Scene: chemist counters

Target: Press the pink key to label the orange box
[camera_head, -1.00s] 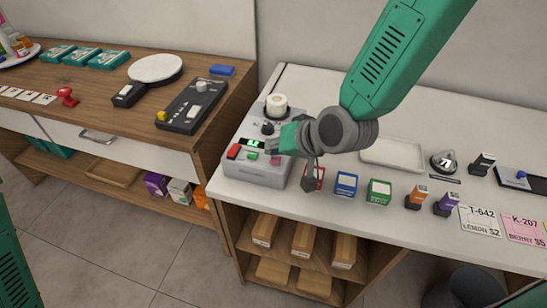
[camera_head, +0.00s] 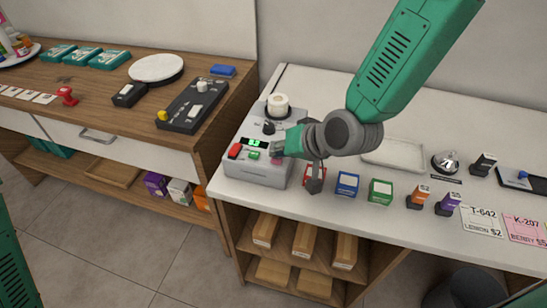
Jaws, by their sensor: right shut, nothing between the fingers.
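The grey label machine (camera_head: 256,176) stands at the left end of the white counter. It has a red key (camera_head: 235,151), a green key (camera_head: 253,155) and a pink key (camera_head: 276,161), partly overlapped by my arm. A small green display (camera_head: 254,142) is lit above them. An orange box (camera_head: 201,197) shows partly on the left cabinet's lower shelf. My left gripper is out of view.
A blue box (camera_head: 347,184), a green box (camera_head: 380,192), an orange-topped stamp (camera_head: 418,196) and a purple stamp (camera_head: 448,203) line the counter's front. A white tray (camera_head: 394,155) and bell (camera_head: 446,162) stand behind. A white roll (camera_head: 278,105) tops the machine.

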